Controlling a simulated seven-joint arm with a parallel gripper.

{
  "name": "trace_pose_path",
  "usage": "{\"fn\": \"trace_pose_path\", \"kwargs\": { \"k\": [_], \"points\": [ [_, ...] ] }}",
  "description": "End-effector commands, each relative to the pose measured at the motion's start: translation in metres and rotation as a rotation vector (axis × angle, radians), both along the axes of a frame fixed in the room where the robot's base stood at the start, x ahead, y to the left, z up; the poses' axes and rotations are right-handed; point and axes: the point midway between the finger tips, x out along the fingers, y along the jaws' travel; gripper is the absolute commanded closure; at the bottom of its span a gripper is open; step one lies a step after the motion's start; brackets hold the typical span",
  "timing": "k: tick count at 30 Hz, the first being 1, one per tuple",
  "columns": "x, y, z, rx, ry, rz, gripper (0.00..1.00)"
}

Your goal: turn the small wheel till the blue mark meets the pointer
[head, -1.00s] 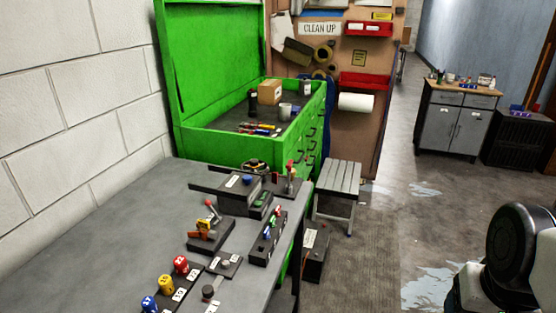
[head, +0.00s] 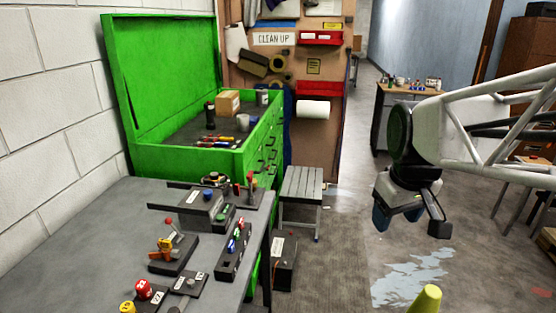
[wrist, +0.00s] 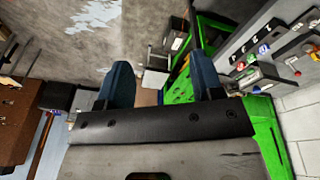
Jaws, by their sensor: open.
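My gripper (head: 397,217) hangs over the floor to the right of the bench, well apart from the controls. In the wrist view my gripper (wrist: 163,72) shows two blue fingers spread apart with nothing between them.
The grey bench (head: 75,225) carries a lever unit (head: 172,250), a box with coloured buttons (head: 234,246) and red and yellow knobs. An open green tool chest (head: 160,160) stands behind it. A grey stool (head: 301,185) and a yellow cone (head: 426,299) stand nearby.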

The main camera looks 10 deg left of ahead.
Motion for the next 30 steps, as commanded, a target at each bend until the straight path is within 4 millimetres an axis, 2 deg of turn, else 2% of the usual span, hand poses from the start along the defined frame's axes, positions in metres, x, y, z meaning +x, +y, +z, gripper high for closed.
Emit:
{"fn": "trace_pose_path", "kwargs": {
  "k": [3, 15, 30],
  "points": [
    [0.028, 0.014, 0.008, -0.013, 0.008, 0.085, 0.39],
    [0.117, 0.07, 0.026, -0.052, 0.032, 0.379, 0.39],
    [0.219, 0.158, 0.026, -0.095, 0.059, 0.747, 0.39]
  ]
}}
